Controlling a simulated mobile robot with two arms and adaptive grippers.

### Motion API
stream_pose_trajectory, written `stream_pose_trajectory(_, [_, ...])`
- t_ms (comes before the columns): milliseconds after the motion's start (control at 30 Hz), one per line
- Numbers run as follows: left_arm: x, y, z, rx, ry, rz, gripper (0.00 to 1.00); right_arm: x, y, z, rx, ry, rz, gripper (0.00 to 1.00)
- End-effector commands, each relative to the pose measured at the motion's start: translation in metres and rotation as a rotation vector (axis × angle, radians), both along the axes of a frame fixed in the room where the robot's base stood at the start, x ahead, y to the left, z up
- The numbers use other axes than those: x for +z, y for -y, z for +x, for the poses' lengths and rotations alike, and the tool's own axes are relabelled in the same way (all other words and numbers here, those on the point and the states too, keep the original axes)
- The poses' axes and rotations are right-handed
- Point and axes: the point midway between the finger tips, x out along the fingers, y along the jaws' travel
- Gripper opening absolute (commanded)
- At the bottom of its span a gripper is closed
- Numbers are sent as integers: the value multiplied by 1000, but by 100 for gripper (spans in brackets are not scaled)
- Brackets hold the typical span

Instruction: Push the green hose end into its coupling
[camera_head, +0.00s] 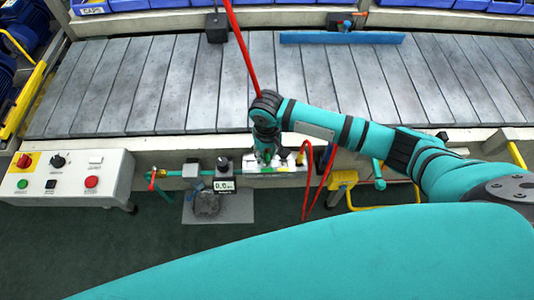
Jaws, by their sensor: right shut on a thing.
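My right gripper (266,148) points down over a pale coupling block (291,167) on the front ledge of the conveyor. It is shut on the green hose end, of which only small bits of green show at the fingertips. The gripper hides most of the hose end and the coupling's mouth, so I cannot tell whether the end is in the coupling or just above it. My left gripper is not in view.
Left of the block are a gauge (224,185) and a teal pipe (170,173). A control box (65,175) stands at far left. A red hose (306,165) loops close on the right, near a yellow box (342,180). A blue bar (340,38) lies on the conveyor.

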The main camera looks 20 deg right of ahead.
Motion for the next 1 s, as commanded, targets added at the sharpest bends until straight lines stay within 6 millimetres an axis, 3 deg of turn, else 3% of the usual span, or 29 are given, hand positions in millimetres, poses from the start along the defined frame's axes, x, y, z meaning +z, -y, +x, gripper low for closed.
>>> stream_pose_trajectory(1000, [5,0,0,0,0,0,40,-7,0,0,0,1,0,0])
